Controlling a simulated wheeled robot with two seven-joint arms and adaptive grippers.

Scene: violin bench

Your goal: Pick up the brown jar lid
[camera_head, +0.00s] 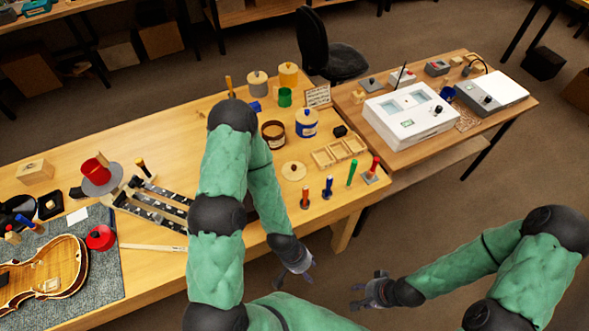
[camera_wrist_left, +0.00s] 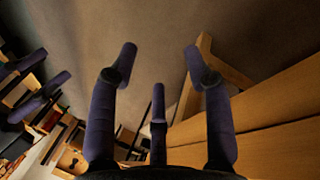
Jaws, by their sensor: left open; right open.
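A brown jar (camera_head: 273,135) stands uncovered on the wooden bench, its dark inside showing. A round tan lid with a small brown knob (camera_head: 294,171) lies flat on the bench just below the jar in the head view; I take it as the brown jar lid. My left gripper (camera_head: 297,270) is open and empty off the bench's front edge, apart from the lid. Its spread fingers also show in the left wrist view (camera_wrist_left: 160,75), with nothing between them. My right gripper (camera_head: 368,291) is open and empty over the floor, further from the bench.
A blue jar (camera_head: 307,124) and a wooden divided tray (camera_head: 339,151) stand near the lid. Several upright coloured tools, including an orange-handled one (camera_head: 305,197), stand between it and the front edge. A violin (camera_head: 45,272) lies at the left. Black clamps (camera_head: 150,207) lie left of my left arm.

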